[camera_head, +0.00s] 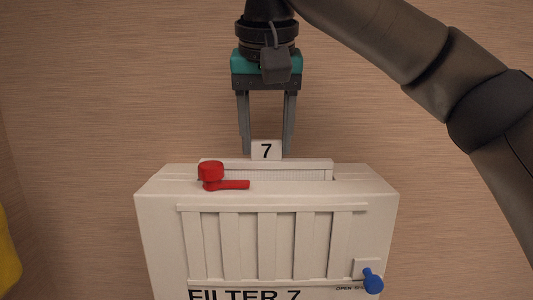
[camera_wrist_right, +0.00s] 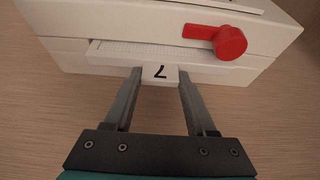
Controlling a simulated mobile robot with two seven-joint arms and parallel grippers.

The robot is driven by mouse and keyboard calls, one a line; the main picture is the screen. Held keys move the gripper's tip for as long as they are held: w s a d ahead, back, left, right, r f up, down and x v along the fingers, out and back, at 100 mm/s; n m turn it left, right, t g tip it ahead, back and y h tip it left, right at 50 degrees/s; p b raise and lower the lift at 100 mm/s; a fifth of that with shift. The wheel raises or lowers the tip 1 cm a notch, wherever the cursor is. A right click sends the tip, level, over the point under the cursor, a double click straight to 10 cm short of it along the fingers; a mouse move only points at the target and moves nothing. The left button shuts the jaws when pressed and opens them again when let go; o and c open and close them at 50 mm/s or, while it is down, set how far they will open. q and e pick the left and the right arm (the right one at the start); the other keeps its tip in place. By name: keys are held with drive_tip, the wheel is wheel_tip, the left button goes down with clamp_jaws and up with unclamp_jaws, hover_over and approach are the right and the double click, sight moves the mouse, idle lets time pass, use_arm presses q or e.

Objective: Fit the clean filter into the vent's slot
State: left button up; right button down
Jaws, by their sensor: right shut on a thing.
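The vent (camera_head: 265,245) is a white box with a slatted front, marked "FILTER 7". The clean filter (camera_head: 290,164) is a white panel with a pleated face and a tab marked "7". It stands in the slot in the vent's top, with its upper rim and tab showing above; its lower part is hidden. My right gripper (camera_head: 266,150) is above the vent, pointing down, shut on the tab. In the right wrist view the fingers (camera_wrist_right: 158,75) are on both sides of the tab, and the filter (camera_wrist_right: 115,52) lies along the slot. My left gripper is not in view.
A red lever (camera_head: 212,174) sits on the vent's top at the slot's left end, its handle pointing right, in front of the filter. A blue knob (camera_head: 372,280) is on the lower right front, beside partly hidden "OPEN" lettering. A yellow object (camera_head: 8,255) stands at the left edge.

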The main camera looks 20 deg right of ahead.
sight(266, 163)
drive_tip(key=shift+f, duration=1.3)
drive_tip(key=shift+f, duration=0.15)
drive_tip(key=shift+c, duration=1.1)
unclamp_jaws()
